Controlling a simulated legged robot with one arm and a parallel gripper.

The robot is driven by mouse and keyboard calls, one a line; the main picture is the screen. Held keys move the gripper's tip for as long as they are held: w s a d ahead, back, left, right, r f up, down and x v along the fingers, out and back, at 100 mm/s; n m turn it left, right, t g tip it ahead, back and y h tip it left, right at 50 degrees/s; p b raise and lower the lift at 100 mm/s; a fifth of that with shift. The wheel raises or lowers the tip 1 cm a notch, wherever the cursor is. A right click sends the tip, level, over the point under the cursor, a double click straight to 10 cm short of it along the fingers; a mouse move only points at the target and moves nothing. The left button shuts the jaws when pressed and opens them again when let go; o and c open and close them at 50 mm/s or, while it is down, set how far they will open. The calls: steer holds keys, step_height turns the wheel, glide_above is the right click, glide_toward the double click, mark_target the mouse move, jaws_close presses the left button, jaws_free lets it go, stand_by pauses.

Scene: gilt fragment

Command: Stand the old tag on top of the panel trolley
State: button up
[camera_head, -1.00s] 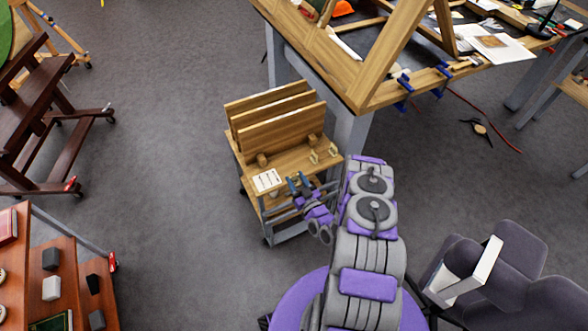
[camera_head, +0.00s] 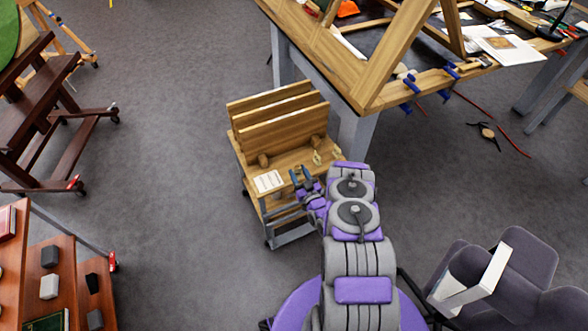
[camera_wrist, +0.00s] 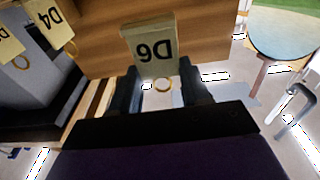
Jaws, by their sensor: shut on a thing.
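A cream tag marked D6 (camera_wrist: 152,50), with a brass ring at one end, is between the fingers of my gripper (camera_wrist: 160,88) in the wrist view. Its lettering appears upside down there. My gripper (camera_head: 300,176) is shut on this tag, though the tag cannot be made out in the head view. The panel trolley (camera_head: 290,158) is a wooden cart with upright boards on a grey frame. My gripper is over its front part, beside a white printed sheet (camera_head: 268,181). A wooden surface (camera_wrist: 100,40) fills the background behind the tag.
Two more tags, one marked D4 (camera_wrist: 50,22), show at the wrist view's left. A workbench (camera_head: 335,75) stands behind the trolley. A dark wooden easel (camera_head: 50,120) and a shelf cart (camera_head: 60,270) are at left, a grey chair (camera_head: 515,265) at right. Floor left of the trolley is clear.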

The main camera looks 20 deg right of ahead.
steer(key=w, duration=0.3)
steer(key=w+b, duration=0.1)
steer(key=w, duration=0.1)
steer(key=shift+w+d+f, duration=0.1)
steer(key=shift+d+f, duration=0.15)
steer(key=shift+d, duration=0.15)
steer(key=shift+w+a+b, duration=0.2)
steer(key=shift+w+b, duration=0.1)
steer(key=shift+w, duration=0.45)
steer(key=f, duration=0.1)
steer(key=f+b, duration=0.1)
steer(key=f, duration=0.1)
steer(key=shift+d+f, duration=0.3)
steer(key=shift+f, duration=0.05)
steer(key=shift+a, duration=0.1)
steer(key=o, duration=0.8)
steer(key=shift+a, duration=0.1)
steer(key=shift+o, duration=1.1)
steer(key=shift+r, duration=0.15)
